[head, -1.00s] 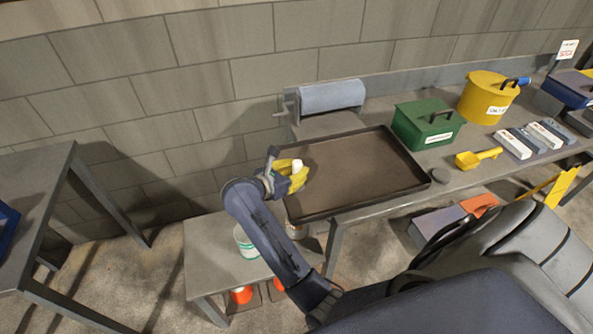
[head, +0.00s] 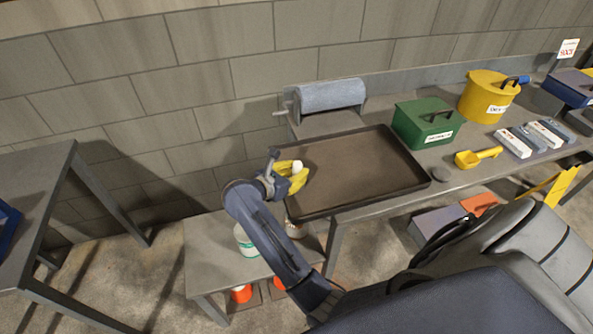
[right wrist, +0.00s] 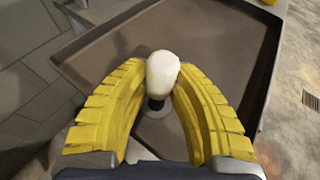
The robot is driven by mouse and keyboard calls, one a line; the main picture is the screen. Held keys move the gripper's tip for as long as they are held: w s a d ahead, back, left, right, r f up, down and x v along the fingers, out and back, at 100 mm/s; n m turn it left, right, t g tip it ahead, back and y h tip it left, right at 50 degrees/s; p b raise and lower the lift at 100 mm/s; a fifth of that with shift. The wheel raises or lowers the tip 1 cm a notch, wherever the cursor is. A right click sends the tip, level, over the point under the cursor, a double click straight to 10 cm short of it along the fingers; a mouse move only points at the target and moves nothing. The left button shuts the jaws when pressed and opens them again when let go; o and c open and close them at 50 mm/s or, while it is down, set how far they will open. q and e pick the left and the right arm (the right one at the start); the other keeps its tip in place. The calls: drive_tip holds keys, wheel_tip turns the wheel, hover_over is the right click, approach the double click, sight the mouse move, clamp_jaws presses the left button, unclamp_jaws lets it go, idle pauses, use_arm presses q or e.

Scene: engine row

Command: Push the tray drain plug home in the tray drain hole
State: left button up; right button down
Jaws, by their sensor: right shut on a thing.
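The tray drain plug has a white rounded knob (right wrist: 162,73) and a dark lower part. My right gripper (right wrist: 162,82), with yellow ribbed fingers, is shut on it. In the head view the right gripper (head: 291,174) and the white knob (head: 298,166) are over the left end of the dark tray (head: 355,160). The tray drain hole (right wrist: 144,110) shows as a pale ring in the tray floor, just under the plug's dark end. I cannot tell how deep the plug sits in it. My left gripper is not in view.
A green box (head: 428,124) stands right of the tray, with a yellow lidded can (head: 488,98) beyond. A yellow scoop (head: 475,159) lies on the bench. A blue-grey roll (head: 332,96) is behind the tray. A lower table (head: 212,255) holds containers.

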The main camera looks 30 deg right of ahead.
drive_tip(key=shift+f, duration=1.5)
drive_tip(key=c, duration=1.1)
unclamp_jaws()
drive_tip(key=shift+f, duration=0.1)
